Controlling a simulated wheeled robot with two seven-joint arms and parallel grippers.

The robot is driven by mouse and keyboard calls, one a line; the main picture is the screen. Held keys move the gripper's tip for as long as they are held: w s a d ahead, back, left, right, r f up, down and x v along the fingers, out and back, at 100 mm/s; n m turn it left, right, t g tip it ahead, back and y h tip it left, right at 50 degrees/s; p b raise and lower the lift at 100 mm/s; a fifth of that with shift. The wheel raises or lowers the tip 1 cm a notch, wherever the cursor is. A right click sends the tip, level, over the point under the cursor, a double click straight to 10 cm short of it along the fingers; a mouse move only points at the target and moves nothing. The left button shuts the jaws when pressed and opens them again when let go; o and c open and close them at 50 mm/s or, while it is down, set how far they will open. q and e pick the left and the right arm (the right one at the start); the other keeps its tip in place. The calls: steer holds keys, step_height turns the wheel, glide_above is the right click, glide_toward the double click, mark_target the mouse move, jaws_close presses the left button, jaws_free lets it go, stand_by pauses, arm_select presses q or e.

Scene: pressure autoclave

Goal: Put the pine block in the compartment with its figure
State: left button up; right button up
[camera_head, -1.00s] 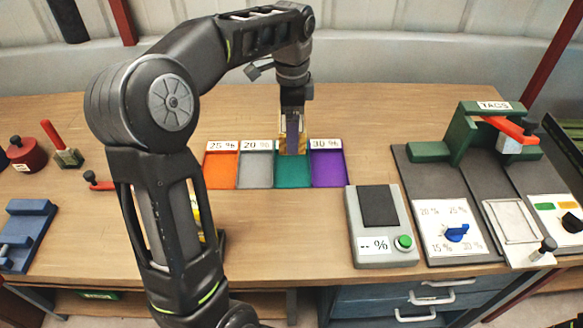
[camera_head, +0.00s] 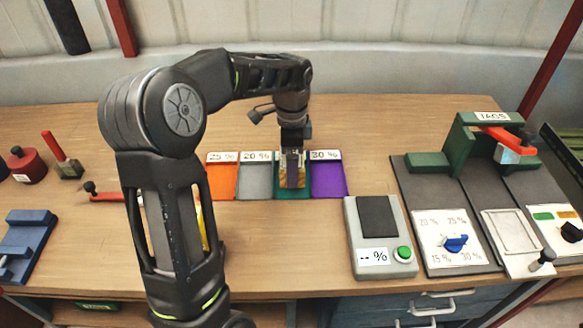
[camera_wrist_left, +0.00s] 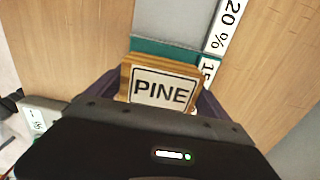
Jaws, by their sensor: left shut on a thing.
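The pine block (camera_wrist_left: 162,88) is wood-coloured with a white PINE label in the left wrist view. My left gripper (camera_head: 292,182) is shut on it, a finger on either side. In the head view the block (camera_head: 283,181) is at the teal compartment (camera_head: 279,195), third in a row of four. I cannot tell whether it touches the floor there. The teal compartment's label is hidden by my gripper in the head view; the wrist view shows a partly covered label (camera_wrist_left: 207,71) starting with 15. My right gripper is not in view.
Beside teal are the orange 25 % (camera_head: 222,182), grey 20 % (camera_head: 255,182) and purple 30 % (camera_head: 328,181) compartments, all empty. A grey meter (camera_head: 380,238) reading "-- %" stands in front right. A dial panel (camera_head: 448,235) and green TAGS press (camera_head: 463,145) are farther right.

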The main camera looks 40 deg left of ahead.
arm_select(q)
step_height(320, 180, down, 3)
steer(key=shift+r, duration=0.2)
steer(key=shift+f, duration=0.25)
steer(key=o, duration=1.3)
steer(key=shift+s, duration=0.15)
steer(key=shift+c, duration=0.2)
steer(key=shift+r, duration=0.55)
step_height(320, 180, up, 12)
steer(key=shift+f, duration=0.25)
